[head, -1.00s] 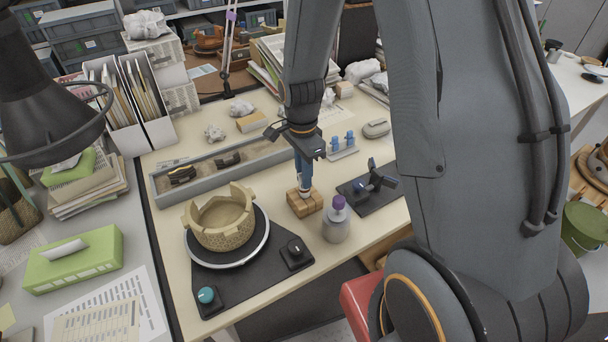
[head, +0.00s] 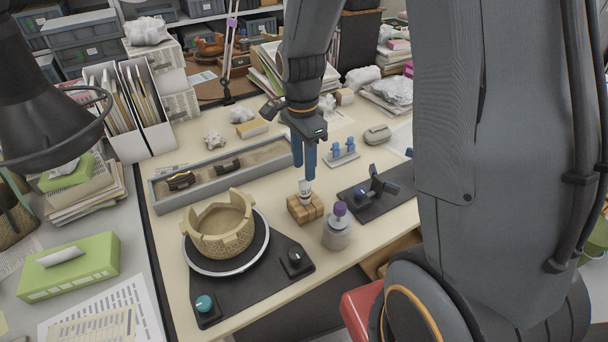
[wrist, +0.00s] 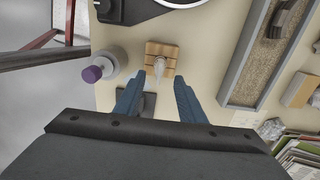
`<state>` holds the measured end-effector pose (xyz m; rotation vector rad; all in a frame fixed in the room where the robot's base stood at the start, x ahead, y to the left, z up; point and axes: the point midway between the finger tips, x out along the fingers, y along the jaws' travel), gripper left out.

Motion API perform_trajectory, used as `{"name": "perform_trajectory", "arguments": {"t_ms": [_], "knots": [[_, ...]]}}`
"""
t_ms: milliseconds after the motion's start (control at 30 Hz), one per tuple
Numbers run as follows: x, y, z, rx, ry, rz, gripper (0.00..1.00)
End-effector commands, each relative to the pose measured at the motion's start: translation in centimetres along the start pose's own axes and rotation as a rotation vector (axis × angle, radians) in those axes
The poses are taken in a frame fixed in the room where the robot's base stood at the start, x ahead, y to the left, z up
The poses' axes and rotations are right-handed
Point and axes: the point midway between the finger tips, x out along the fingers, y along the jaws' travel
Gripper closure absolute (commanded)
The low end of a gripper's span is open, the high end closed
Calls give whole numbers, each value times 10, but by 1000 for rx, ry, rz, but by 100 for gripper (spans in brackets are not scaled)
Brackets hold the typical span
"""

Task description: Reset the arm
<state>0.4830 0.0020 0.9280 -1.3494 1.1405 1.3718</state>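My gripper (head: 304,176) points down above the work table, with its two blue fingers apart and nothing between them. The fingers also show apart in the wrist view (wrist: 157,98). Below the fingertips, a small white tube (head: 305,188) stands upright in a wooden block (head: 299,211). In the wrist view the tube (wrist: 158,70) and block (wrist: 166,54) lie just beyond the fingertips. The partly rebuilt tan pot (head: 221,228) with a gapped rim sits on the round turntable (head: 197,265) at the left.
A jar with a purple lid (head: 337,232) stands right of the block. A black stand (head: 374,193) is farther right. A grey tray (head: 165,207) holding dark sherds and a blue-pegged rack (head: 342,158) lie behind. A desk lamp (head: 45,110) hangs at the upper left.

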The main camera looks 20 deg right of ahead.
Motion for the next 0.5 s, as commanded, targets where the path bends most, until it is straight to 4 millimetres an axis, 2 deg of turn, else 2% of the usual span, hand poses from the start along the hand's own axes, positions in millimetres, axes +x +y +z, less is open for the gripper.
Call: {"name": "perform_trajectory", "arguments": {"t_ms": [200, 500], "knots": [[-14, 0, 0, 0, 0, -1, 64], [-15, 0, 0, 0, 0, 0, 64]]}}
